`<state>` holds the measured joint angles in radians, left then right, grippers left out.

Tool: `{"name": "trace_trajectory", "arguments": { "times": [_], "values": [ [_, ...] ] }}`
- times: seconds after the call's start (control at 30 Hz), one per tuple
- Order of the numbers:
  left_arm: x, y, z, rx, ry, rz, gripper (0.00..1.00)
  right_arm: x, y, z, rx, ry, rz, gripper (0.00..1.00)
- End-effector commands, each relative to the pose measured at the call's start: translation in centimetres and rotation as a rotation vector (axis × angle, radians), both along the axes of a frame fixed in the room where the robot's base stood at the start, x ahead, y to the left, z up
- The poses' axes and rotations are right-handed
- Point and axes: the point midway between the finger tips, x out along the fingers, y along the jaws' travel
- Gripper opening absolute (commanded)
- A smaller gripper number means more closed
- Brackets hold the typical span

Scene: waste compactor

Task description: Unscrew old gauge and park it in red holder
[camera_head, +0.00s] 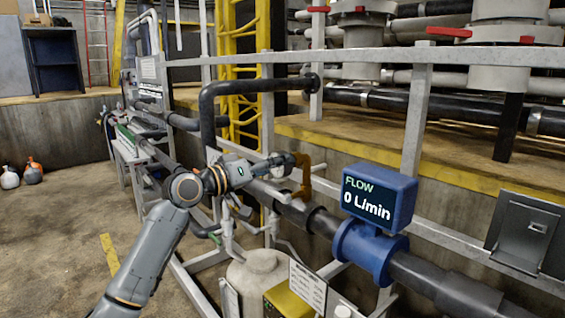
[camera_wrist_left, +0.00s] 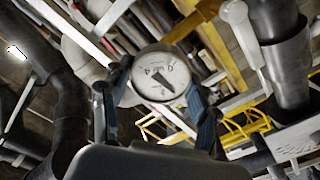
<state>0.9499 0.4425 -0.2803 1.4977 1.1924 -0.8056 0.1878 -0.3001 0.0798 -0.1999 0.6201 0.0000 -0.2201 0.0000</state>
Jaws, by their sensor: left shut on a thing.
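The round gauge (camera_wrist_left: 160,75) has a white dial with a dark needle. It sits between the fingers of my left gripper (camera_wrist_left: 160,92) in the left wrist view. I cannot make out a red holder in either view. My right gripper is not in view.
A blue flow meter (camera_head: 379,198) reading 0 L/min stands on the dark pipe to the right. Grey rails (camera_head: 413,110) and a thick black pipe (camera_head: 209,105) surround the gripper. A white tank (camera_head: 258,270) stands below. The floor (camera_head: 65,225) at left is mostly clear.

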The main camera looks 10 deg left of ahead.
Motion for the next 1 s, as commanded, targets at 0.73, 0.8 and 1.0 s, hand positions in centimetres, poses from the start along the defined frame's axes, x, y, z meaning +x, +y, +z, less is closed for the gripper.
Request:
{"name": "trace_trajectory", "arguments": {
  "times": [0.73, 0.8, 1.0],
  "values": [
    [0.0, -0.1, 0.3, -0.314, 0.244, -0.003, 0.22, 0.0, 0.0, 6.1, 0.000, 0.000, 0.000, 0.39],
    [0.0, -0.1, 0.2, -0.326, 0.253, -0.003, 0.22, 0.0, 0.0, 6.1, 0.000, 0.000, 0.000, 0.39],
    [0.0, -0.1, 0.0, -0.329, 0.254, -0.003, 0.22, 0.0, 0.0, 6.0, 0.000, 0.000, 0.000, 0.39]
  ]
}}
